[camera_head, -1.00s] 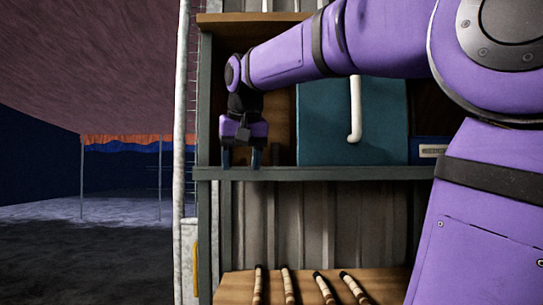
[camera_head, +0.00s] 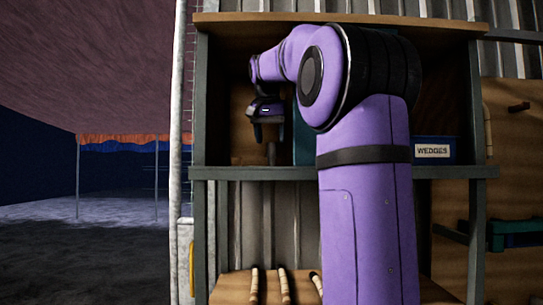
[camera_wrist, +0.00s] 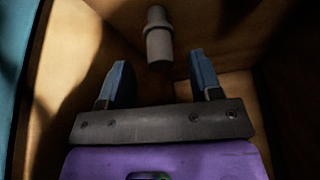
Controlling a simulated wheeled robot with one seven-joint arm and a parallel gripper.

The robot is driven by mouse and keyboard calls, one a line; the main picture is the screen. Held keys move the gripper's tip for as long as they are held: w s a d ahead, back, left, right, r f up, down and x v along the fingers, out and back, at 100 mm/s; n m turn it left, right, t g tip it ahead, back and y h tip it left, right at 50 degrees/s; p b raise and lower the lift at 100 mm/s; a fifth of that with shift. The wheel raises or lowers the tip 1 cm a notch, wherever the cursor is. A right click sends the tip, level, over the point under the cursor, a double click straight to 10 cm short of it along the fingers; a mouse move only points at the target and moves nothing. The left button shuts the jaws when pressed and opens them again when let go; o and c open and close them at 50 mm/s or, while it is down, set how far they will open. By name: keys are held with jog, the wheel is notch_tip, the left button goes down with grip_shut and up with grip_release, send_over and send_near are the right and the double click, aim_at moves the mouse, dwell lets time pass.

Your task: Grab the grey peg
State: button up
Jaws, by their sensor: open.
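The grey peg (camera_wrist: 158,40) shows in the wrist view, a short cylinder with a narrower light end, against the brown wooden surface inside the shelf compartment. It lies ahead of my gripper (camera_wrist: 160,82), roughly centred between the two blue fingertips and a little beyond them, apart from both. My gripper is open with nothing between its fingers. In the head view my gripper (camera_head: 268,128) hangs in the upper shelf compartment, fingers pointing down.
The shelf board (camera_head: 255,173) runs below my gripper. A teal box (camera_head: 304,140) stands right of it, mostly hidden by my arm. A blue bin labelled WEDGES (camera_head: 433,151) is farther right. Light rods (camera_head: 284,285) lie on the lower wooden surface. A wooden side wall shows in the compartment.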

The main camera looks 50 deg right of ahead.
aim_at(272, 154)
jog(key=shift+x, duration=2.9)
jog(key=shift+a, duration=0.1)
jog(key=shift+c, duration=0.4)
jog(key=c, duration=0.8)
